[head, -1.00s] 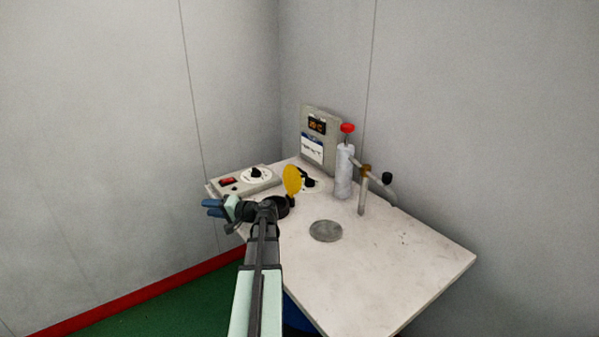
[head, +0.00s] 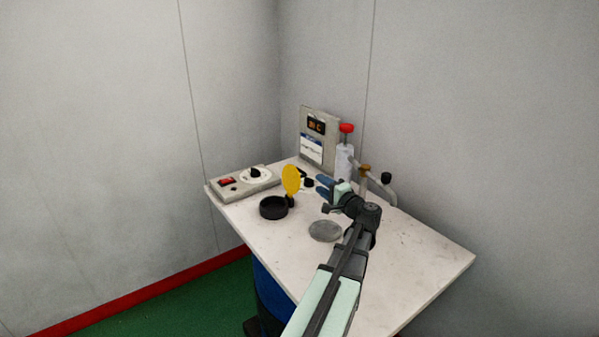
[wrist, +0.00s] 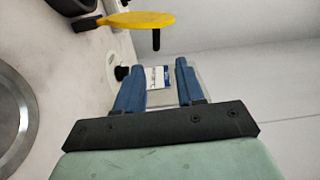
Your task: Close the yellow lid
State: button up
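The yellow lid (head: 291,179) stands upright, open, at the back right edge of a round black mould (head: 273,207) on the table. In the wrist view the yellow lid (wrist: 138,20) shows at the top, with part of the black mould (wrist: 70,5) at the top left corner. My gripper (head: 322,187) is to the right of the lid, above the table and apart from it. Its two blue fingers (wrist: 155,80) are spread with nothing between them.
A round grey metal disc (head: 325,231) lies under my arm. A control box (head: 243,184) with a red switch and dial stands at the back left. A panel with a display (head: 319,135), a white cylinder with a red top (head: 346,160) and a tap-like pipe (head: 378,184) stand behind.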

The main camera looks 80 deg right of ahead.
aim_at(298, 169)
jog(key=x, duration=1.3)
jog(key=shift+w+d+f, duration=0.1)
jog(key=shift+d+f, duration=0.15)
jog(key=shift+f, duration=0.1)
grip_shut()
jog(key=shift+a+f, duration=0.1)
